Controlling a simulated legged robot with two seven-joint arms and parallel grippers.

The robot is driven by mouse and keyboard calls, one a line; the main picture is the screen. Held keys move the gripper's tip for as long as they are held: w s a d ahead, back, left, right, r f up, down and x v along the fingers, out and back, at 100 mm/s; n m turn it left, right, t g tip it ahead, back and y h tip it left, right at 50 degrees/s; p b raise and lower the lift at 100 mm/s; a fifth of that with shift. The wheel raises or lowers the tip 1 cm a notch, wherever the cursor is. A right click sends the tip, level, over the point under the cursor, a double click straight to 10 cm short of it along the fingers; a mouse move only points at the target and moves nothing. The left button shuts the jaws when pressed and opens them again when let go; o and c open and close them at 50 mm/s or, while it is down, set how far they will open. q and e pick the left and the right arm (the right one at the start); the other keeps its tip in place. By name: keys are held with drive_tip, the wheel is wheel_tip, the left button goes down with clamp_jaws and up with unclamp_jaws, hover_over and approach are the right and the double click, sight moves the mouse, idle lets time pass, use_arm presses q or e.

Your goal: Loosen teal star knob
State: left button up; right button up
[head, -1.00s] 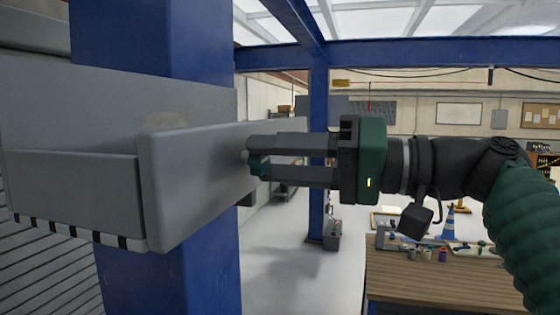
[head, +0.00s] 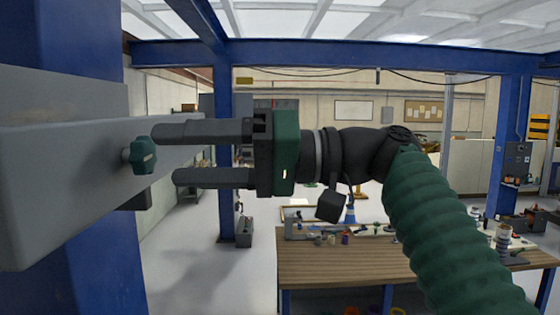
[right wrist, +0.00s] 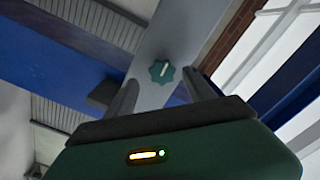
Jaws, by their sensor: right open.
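The teal star knob (head: 141,156) sits on a short stem on the side of a grey beam (head: 70,170). In the right wrist view the knob (right wrist: 162,71) faces me, with a pale bar mark across its face, and lies beyond and between the two fingertips. My right gripper (head: 165,155) comes in from the right in the head view. The right gripper (right wrist: 160,92) holds nothing. My left gripper is out of view.
The grey beam is mounted on a blue post (head: 100,260) at the left. A wooden workbench (head: 350,262) with small items stands below and behind my right arm. A blue-and-white cone (head: 350,212) and another blue post (head: 226,200) stand farther back.

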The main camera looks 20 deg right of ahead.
drive_tip(key=v, duration=1.3)
drive_tip(key=shift+w+a, duration=0.1)
